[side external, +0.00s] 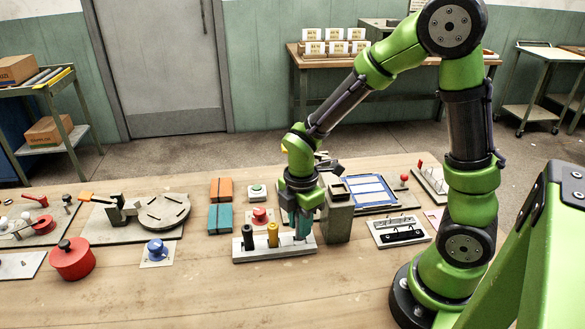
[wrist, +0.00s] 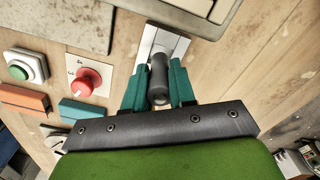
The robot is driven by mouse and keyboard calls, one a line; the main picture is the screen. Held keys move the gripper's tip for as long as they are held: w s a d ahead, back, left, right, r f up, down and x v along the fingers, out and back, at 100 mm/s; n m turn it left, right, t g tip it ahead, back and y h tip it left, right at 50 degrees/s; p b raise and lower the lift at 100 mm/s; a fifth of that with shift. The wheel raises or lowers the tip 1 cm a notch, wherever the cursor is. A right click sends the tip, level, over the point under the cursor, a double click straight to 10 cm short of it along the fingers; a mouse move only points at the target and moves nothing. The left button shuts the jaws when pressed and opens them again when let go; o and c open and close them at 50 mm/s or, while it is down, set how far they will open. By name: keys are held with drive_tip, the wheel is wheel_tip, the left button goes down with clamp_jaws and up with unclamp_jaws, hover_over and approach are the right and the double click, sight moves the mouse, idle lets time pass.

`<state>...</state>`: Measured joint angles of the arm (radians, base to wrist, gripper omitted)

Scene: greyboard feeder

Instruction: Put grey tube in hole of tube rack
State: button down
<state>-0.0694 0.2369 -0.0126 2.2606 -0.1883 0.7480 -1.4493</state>
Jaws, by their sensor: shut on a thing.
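The tube rack (side external: 262,255) is a pale grey block on the table in the side external view. A black tube (side external: 248,237) and a yellow tube (side external: 272,235) stand upright in it at the left and middle. My gripper (side external: 301,234) points down over the rack's right end. In the wrist view its teal fingers are shut on the grey tube (wrist: 158,78), with part of the rack (wrist: 176,45) beyond it. The fingers hide the tube in the side external view. I cannot tell whether its lower end is in a hole.
A grey box-like holder (side external: 338,222) stands close to the right of my gripper. The table in front of the rack is clear.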

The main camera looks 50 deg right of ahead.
drive_tip(key=shift+f, duration=0.95)
idle(1.1)
idle(0.3)
drive_tip(key=c, duration=0.8)
unclamp_jaws()
drive_tip(key=shift+c, duration=0.2)
drive_tip(key=shift+r, duration=0.1)
wheel_tip(320, 180, up, 17)
